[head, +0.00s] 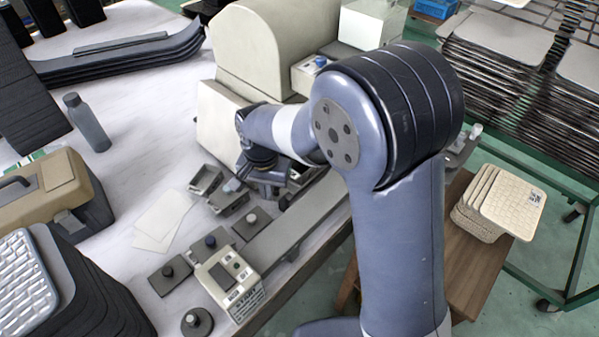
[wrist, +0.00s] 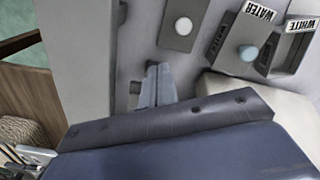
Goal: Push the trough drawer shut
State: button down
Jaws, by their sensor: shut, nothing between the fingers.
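A long grey trough-like bar (head: 290,220) runs along the table's right edge. It also shows as a pale grey strip at the left of the wrist view (wrist: 77,55). A small dark fitting (wrist: 122,14) is on its side. I cannot tell for certain which part is the drawer or how far open it is. My gripper (head: 272,190) is low beside the bar, near the cream machine, and partly hidden by my arm. In the wrist view its fingers (wrist: 153,82) are together and empty, just right of the strip. Whether they touch anything is unclear.
Grey trays labelled WATER (wrist: 240,48) and WHITE (wrist: 293,45) stand beside the fingers. A cream machine (head: 270,45) rises behind my gripper. A control box (head: 228,280) stands at the bar's near end. A wooden stand with stacked panels (head: 500,200) is off the table's right side.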

jog(key=shift+w+d+p, duration=0.2)
jog(key=shift+w+d, duration=0.85)
jog(key=shift+w, duration=0.15)
jog(key=shift+w+d+p, duration=0.2)
jog(key=shift+w+d, duration=0.8)
jog(key=shift+w, duration=0.2)
jog(key=shift+w+d+p, duration=0.35)
jog(key=shift+w+d, duration=1.1)
jog(key=shift+w, duration=0.25)
jog(key=shift+s+a, duration=0.4)
jog(key=shift+s, duration=0.05)
notch_tip(320, 180, up, 7)
jog(key=p, duration=0.5)
jog(key=shift+f, duration=0.15)
